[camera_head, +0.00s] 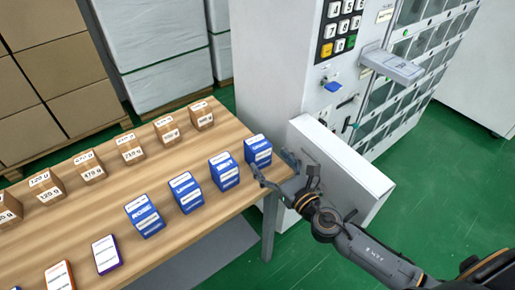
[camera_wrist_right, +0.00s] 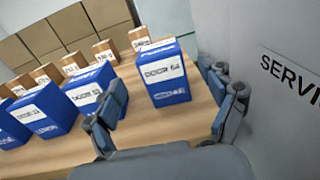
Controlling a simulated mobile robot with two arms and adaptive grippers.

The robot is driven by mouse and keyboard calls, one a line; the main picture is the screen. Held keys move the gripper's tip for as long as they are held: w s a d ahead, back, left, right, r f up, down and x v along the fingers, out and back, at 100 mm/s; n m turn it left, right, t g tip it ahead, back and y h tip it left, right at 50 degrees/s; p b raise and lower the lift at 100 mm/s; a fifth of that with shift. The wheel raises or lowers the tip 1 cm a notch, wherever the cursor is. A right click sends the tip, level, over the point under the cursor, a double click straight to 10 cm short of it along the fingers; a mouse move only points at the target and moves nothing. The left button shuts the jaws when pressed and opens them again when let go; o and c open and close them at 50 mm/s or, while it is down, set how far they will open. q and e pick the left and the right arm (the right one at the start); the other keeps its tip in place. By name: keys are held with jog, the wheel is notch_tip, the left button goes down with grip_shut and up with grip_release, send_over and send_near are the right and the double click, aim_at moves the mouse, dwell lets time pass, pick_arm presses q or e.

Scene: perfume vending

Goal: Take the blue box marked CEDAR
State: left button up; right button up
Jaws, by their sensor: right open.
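Several blue boxes with white labels stand in a slanted row on the wooden table (camera_head: 190,240). The blue box at the right end of the row (camera_head: 258,151) stands upright near the table's corner. In the right wrist view this box (camera_wrist_right: 166,90) is framed between my fingers, and its label appears to read CEDAR, though blurred. My right gripper (camera_head: 275,166) is open and empty, just to the right of this box. It also shows in the wrist view (camera_wrist_right: 163,96). I cannot tell if a finger touches the box. My left gripper is not in view.
Neighbouring blue boxes (camera_head: 224,176) stand close to the left. Brown weight-marked boxes (camera_head: 168,131) line the table's back. A white vending machine (camera_head: 275,75) with a keypad (camera_head: 341,28) and an open panel (camera_head: 340,175) stands right of the table. Cartons (camera_head: 60,50) are stacked behind.

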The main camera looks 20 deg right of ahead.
aim_at(264, 151)
jog(key=shift+w+a, duration=0.2)
jog(key=shift+w, duration=0.65)
jog(key=w, duration=0.1)
jog(key=p, duration=0.1)
jog(key=w+r, duration=0.1)
jog(key=shift+w+a, duration=0.3)
jog(key=shift+a, duration=0.05)
jog(key=shift+f+x, duration=0.25)
jog(key=shift+x, duration=0.9)
jog(key=shift+w, duration=0.15)
jog(key=shift+c, duration=0.8)
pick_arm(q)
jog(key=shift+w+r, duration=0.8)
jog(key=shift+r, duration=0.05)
pick_arm(e)
jog(key=c, duration=1.2)
